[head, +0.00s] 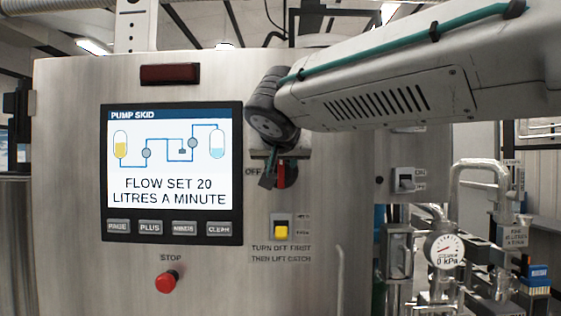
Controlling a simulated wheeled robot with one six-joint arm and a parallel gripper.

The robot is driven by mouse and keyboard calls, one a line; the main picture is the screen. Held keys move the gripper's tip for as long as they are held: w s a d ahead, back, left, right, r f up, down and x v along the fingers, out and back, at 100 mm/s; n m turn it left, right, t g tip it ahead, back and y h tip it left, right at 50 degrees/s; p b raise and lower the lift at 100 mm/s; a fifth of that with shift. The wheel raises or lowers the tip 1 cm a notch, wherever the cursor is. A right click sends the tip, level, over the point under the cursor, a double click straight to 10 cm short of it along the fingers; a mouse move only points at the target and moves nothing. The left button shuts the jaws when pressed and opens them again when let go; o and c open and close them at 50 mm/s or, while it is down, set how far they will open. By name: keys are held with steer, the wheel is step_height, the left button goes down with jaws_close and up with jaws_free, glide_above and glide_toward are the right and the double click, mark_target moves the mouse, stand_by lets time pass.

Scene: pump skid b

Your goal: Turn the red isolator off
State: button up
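The red isolator (288,174) is a red handle on the steel cabinet front, right of the screen. Its visible part looks roughly upright, and the word OFF shows to its left. My gripper (270,179) is in front of the isolator, at its left side in the picture. The wrist and gripper hide the upper and left parts of the handle and some of its labels. I cannot tell whether the fingers touch the handle, or whether they are open or shut.
Below the isolator is a yellow catch (281,232) labelled TURN OFF FIRST THEN LIFT CATCH. A red stop button (166,281) sticks out at lower left. A screen (170,160) reads FLOW SET 20 LITRES A MINUTE. A toggle switch (405,180) and gauge (446,250) stand right.

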mark_target(275, 170)
steer(key=shift+w+f, duration=0.1)
steer(key=shift+w, duration=0.1)
jaws_close()
steer(key=shift+a, duration=0.1)
steer(key=n+h, duration=0.1)
steer(key=n, duration=0.1)
steer(key=a+n+h, duration=0.1)
steer(key=n, duration=0.1)
steer(key=f+n+h, duration=0.1)
steer(key=n+h, duration=0.1)
steer(key=shift+a, duration=0.4)
steer(key=n, duration=0.1)
steer(key=n+t+h, duration=0.1)
steer(key=n+h, duration=0.1)
steer(key=shift+a+f+n, duration=0.3)
steer(key=shift+f, duration=0.1)
steer(key=shift+f+n+t+h, duration=0.25)
steer(key=shift+n+t, duration=0.2)
steer(key=shift+n, duration=0.5)
steer(key=shift+f+n+t+h, duration=0.25)
steer(key=shift+n+t, duration=0.2)
steer(key=shift+n, duration=0.5)
